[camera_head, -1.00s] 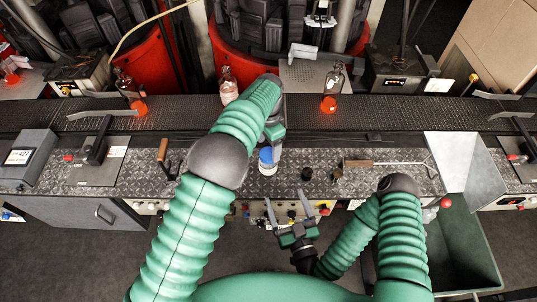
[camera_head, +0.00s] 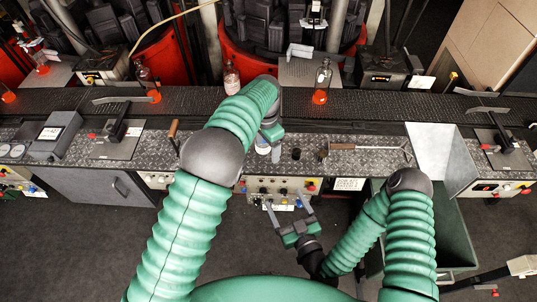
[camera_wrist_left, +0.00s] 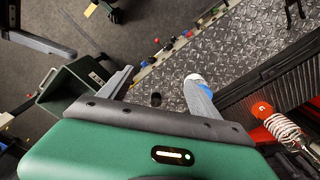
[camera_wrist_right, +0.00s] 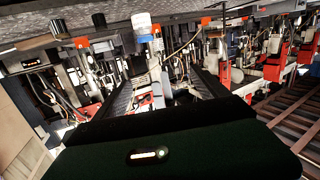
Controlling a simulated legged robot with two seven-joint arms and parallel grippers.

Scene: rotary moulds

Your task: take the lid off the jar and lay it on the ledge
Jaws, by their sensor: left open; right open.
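The jar (camera_head: 262,146) is small and white with a blue lid. It stands on the diamond-plate ledge (camera_head: 365,162), partly hidden behind my left gripper (camera_head: 271,134) in the head view. In the left wrist view the jar (camera_wrist_left: 192,79) shows near the tip of the right-hand finger; my left gripper is open and I cannot tell whether it touches. In the right wrist view, which looks upside down, the jar (camera_wrist_right: 142,20) has its blue lid (camera_wrist_right: 144,38) on. My right gripper (camera_head: 287,201) is open and empty, in front of the ledge.
Two small dark cups (camera_head: 297,154) (camera_head: 323,155) and a wooden-handled tool (camera_head: 370,147) are on the ledge right of the jar. Another wooden handle (camera_head: 173,130) is at left. Glass bottles (camera_head: 322,82) stand on the conveyor (camera_head: 370,105) behind. A control panel (camera_head: 275,188) is below the ledge.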

